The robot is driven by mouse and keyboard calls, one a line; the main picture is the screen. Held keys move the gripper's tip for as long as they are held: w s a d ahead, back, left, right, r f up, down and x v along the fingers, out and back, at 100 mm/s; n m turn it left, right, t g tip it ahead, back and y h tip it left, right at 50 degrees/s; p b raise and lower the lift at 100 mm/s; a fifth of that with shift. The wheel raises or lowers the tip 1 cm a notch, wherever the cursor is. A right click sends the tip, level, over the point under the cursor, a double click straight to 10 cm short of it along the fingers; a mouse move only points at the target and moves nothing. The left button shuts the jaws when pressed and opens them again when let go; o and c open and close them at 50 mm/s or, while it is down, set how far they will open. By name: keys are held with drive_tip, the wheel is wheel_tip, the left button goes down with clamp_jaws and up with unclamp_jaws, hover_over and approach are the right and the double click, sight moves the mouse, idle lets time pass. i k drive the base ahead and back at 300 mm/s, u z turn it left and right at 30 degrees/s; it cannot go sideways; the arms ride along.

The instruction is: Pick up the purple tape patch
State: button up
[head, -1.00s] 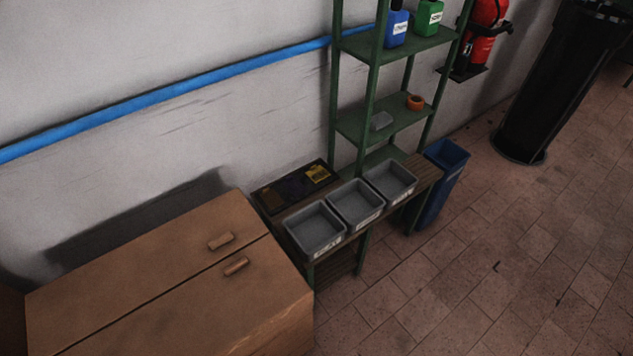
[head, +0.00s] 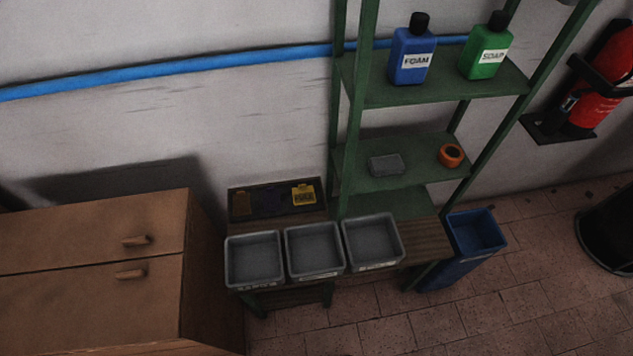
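A dark shallow tray (head: 233,213) lies at the back of the low wooden bench, against the wall. A yellow patch (head: 304,195) lies at its right end and a dull brown patch (head: 242,204) at its left. Between them is a very dark area, faintly purple (head: 272,202); I cannot tell for sure whether it is the purple tape patch. My gripper is not in view.
Three grey bins (head: 253,260) stand in a row on the bench (head: 428,240) in front of the tray. A green shelf (head: 440,92) rises behind. A blue waste bin (head: 476,232) stands right of the bench. A brown cabinet (head: 90,235) fills the left. Floor at lower right is clear.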

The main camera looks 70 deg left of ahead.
sight(271, 200)
drive_tip(key=i, duration=1.1)
drive_tip(key=u, duration=3.2)
drive_tip(key=i, duration=0.5)
